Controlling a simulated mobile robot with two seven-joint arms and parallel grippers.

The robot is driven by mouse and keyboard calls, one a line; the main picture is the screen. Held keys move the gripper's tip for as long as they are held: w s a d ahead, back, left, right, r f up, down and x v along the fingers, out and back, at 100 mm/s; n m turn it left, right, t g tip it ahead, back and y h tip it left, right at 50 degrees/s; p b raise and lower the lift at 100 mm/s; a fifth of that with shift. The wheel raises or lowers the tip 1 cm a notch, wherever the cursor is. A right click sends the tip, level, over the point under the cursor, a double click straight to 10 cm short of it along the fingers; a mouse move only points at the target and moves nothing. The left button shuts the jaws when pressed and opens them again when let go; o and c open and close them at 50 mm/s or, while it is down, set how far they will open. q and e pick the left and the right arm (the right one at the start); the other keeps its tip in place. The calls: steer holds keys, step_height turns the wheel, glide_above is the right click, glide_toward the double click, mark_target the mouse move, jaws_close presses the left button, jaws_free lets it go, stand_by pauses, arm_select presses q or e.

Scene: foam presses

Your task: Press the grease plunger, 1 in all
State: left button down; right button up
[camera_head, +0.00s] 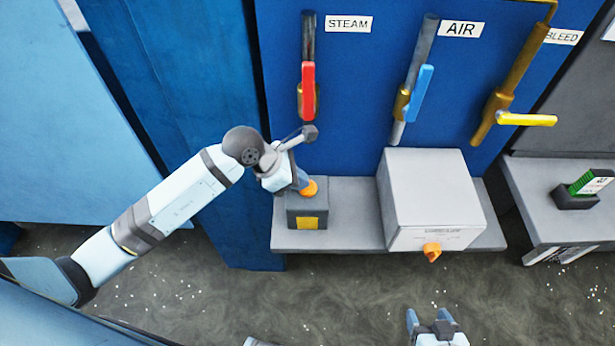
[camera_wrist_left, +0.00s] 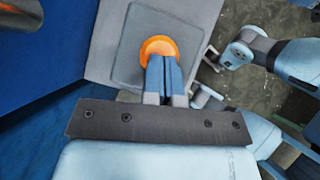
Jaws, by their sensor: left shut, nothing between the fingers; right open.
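The grease plunger (camera_head: 312,187) has an orange round cap and stands on a dark grey box (camera_head: 293,212) with a yellow label. My left gripper (camera_head: 304,183) is shut and empty, with its blue fingertips at the cap and partly covering it. In the left wrist view the shut fingers (camera_wrist_left: 163,62) overlap the near edge of the orange cap (camera_wrist_left: 155,45). I cannot tell whether they touch it or how far it is pressed down. My right gripper (camera_head: 432,322) is open and empty, low in the head view, away from the plunger.
The grey shelf (camera_head: 345,237) also bears a large pale box (camera_head: 430,190) with an orange spout (camera_head: 432,251). Above are a red STEAM lever (camera_head: 308,88), a blue AIR lever (camera_head: 420,92) and a yellow BLEED lever (camera_head: 525,119). A green-topped item (camera_head: 590,182) is at right.

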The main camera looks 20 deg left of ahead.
arm_select(q)
steer(key=shift+s+a+r, duration=0.1)
steer(key=shift+s+a, duration=0.2)
steer(key=shift+a, duration=0.15)
steer(key=shift+s+a+r, duration=0.15)
steer(key=shift+s+a, duration=0.05)
steer(key=shift+a, duration=0.3)
steer(key=shift+s+a+r, duration=0.15)
steer(key=shift+s+a, duration=0.05)
steer(key=shift+a, duration=0.25)
arm_select(e)
steer(key=shift+w+a+r, duration=0.1)
steer(key=shift+a+r, duration=0.05)
steer(key=shift+r, duration=0.45)
arm_select(q)
steer(key=shift+r, duration=0.1)
arm_select(e)
steer(key=shift+f, duration=0.15)
arm_select(q)
steer(key=b+v, duration=0.1)
steer(key=v, duration=1.2)
steer(key=shift+s+a+r, duration=0.15)
steer(key=shift+a+r, duration=0.05)
arm_select(e)
steer(key=shift+f, duration=0.9)
